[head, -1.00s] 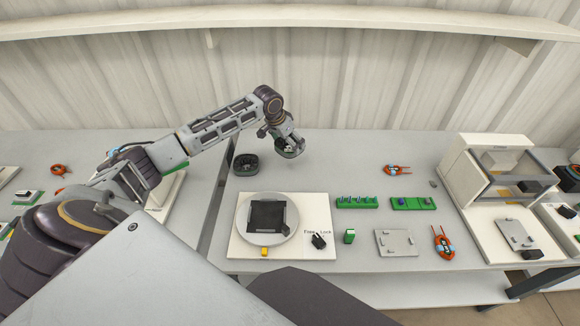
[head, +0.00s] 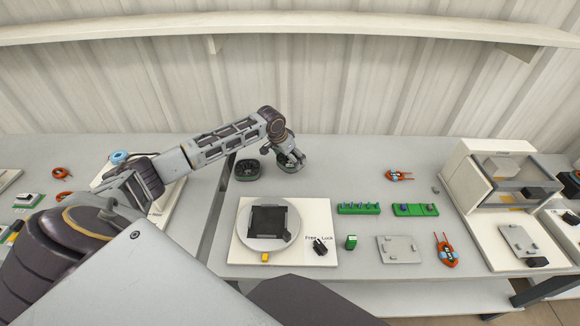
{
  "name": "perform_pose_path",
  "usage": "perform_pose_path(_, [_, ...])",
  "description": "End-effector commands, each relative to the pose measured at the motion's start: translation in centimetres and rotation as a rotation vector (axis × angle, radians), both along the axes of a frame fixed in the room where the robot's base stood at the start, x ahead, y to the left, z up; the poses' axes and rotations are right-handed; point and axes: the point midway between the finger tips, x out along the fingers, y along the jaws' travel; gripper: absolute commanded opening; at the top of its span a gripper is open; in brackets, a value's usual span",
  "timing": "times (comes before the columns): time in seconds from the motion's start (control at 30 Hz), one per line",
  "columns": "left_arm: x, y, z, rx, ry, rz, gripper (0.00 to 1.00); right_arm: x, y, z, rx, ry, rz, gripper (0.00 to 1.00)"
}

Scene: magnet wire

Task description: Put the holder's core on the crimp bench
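My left gripper (head: 291,163) is over the back of the middle table. It is at or just above a dark round dish (head: 289,168), which it partly hides. Whether its fingers are open or shut is too small to tell. A second dark round dish (head: 247,169) stands to its left. A holder with a round grey turntable (head: 246,230) and a black square block (head: 267,220) sits on a white base (head: 240,256). The base is marked Free and Lock, with a dark lever (head: 320,245) beside the words. I cannot tell which thing is the core. My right gripper is not in view.
Two green racks (head: 358,209) (head: 415,210), a grey plate (head: 398,249), a green block (head: 351,242) and orange-handled tools (head: 446,250) (head: 398,176) lie to the right. A white machine (head: 490,190) stands at far right. The table behind the racks is mostly clear.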

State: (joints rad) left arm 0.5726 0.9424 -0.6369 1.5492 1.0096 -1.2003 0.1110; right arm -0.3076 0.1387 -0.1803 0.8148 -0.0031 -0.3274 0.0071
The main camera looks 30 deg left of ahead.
Motion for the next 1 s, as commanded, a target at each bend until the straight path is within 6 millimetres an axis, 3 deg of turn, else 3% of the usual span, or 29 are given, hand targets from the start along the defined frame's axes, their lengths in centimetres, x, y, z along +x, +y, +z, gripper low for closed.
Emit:
perform_pose_path(0.43, [0.0,0.0,-4.2,-0.001,-0.002,0.0,0.4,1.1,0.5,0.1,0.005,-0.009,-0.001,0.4])
perform_pose_path(0.97, [0.1,0.0,-4.8,-0.001,-0.004,0.0,0.4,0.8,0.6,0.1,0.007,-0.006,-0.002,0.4])
perform_pose_path(1.0, [0.0,0.0,-5.0,0.001,0.001,-0.001,0.95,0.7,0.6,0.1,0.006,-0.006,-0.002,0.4])
